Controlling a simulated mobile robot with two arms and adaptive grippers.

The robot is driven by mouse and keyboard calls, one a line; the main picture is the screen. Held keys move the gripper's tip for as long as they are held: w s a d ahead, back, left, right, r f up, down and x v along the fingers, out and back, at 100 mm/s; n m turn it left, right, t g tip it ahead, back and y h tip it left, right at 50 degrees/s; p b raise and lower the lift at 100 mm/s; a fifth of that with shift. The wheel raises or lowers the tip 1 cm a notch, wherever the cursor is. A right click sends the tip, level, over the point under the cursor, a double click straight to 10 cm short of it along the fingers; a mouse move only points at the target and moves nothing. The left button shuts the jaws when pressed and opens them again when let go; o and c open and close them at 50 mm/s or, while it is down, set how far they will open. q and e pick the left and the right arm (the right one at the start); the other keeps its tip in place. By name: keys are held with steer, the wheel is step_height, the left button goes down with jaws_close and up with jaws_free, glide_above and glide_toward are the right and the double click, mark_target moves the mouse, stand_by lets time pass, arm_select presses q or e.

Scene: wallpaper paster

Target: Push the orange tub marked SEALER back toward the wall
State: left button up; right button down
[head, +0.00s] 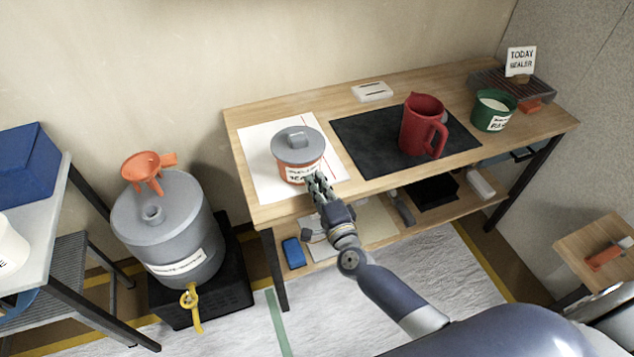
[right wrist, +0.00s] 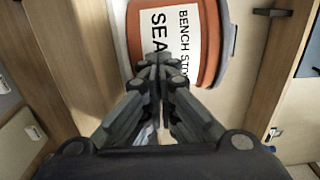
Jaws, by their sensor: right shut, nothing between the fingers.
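The orange tub (head: 291,170) has a grey lid with a handle and a white label. It stands upright on a white sheet (head: 256,180) at the left end of the wooden bench (head: 270,211). In the right wrist view the tub (right wrist: 210,40) shows a label reading "BENCH STO..." and "SEA...", the rest cut off. My right gripper (head: 317,181) is shut and empty, at the tub's front side. Its fingertips (right wrist: 158,65) are at the label's lower edge; I cannot tell whether they touch. My left gripper is not in view.
Right of the tub lie a black mat (head: 362,130) with a red jug (head: 417,125), a green tub (head: 488,112) and a small white box (head: 372,91) behind. Bare bench and sheet lie between the tub and the wall (head: 300,45). A grey barrel (head: 165,225) stands left of the bench.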

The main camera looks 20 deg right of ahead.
mark_target(312, 172)
steer(key=shift+w+a+b, duration=0.1)
steer(key=shift+w+b, duration=0.35)
steer(key=shift+w, duration=1.55)
steer(key=shift+s, duration=0.1)
